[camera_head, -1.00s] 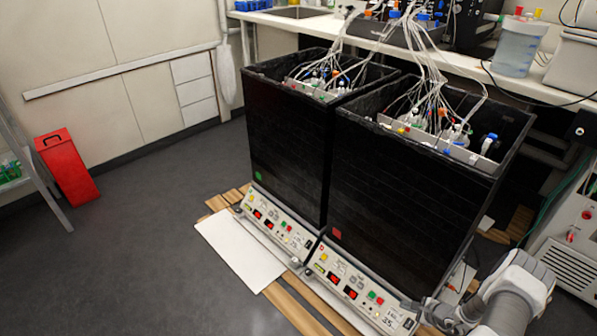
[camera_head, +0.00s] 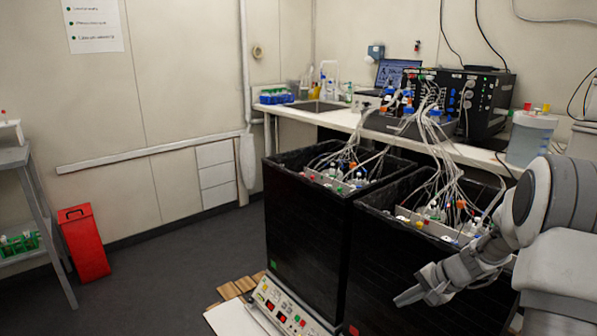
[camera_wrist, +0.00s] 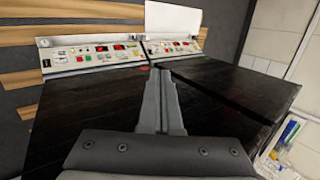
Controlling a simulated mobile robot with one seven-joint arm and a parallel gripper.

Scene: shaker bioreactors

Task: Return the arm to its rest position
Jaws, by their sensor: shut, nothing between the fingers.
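My gripper (camera_head: 412,296) is in front of the right black shaker bioreactor (camera_head: 388,262) in the head view, with its fingers pointing left and slightly down. My arm comes in from the right edge, over the right side of that bioreactor. In the wrist view my gripper (camera_wrist: 161,75) has its fingers together with nothing between them. The black faces of the two bioreactors lie beyond the fingers there, with their control panels (camera_wrist: 95,53) at the top. I cannot tell how far the fingertips are from the black face.
The left bioreactor (camera_head: 305,235) stands beside the right one. Tubes and cables run from both up to the black device (camera_head: 470,98) on the bench (camera_head: 345,120). A clear container (camera_head: 530,138) stands on the bench. A red bin (camera_head: 83,243) is at the left. The floor at left is mostly clear.

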